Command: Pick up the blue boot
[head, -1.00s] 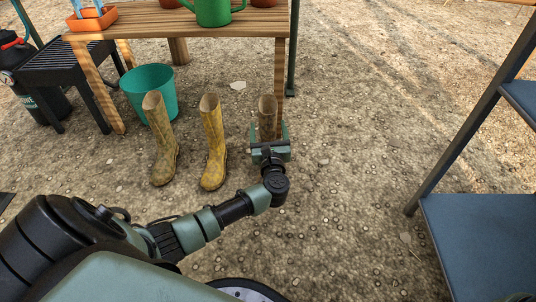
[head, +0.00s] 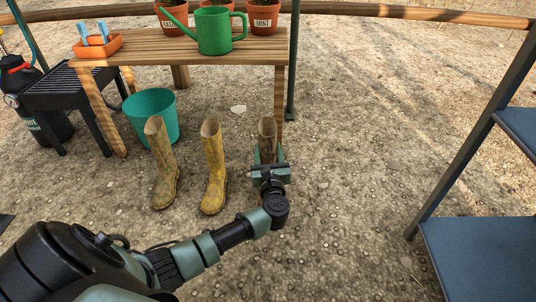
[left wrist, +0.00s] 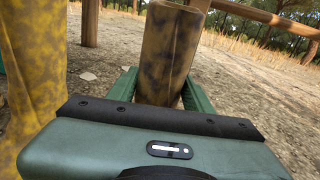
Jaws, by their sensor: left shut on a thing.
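No boot in view looks blue. A brownish, dark-mottled boot (head: 267,128) stands upright at the right end of a row of boots, and its tall shaft fills the middle of the left wrist view (left wrist: 170,50). My left gripper (head: 268,156) is shut on this brown boot, with one green finger on each side of its shaft. The boot's foot is hidden behind the gripper, so I cannot tell whether it touches the ground. A mottled yellow boot (head: 214,165) stands just left of it, and another yellowish boot (head: 162,165) stands further left. My right gripper is not in view.
A wooden bench (head: 185,48) behind the boots holds a green watering can (head: 215,32), pots and an orange tray (head: 98,46). A teal bucket (head: 152,113) stands behind the left boots. A blue-grey shelf (head: 480,255) stands at right. Ground between is clear.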

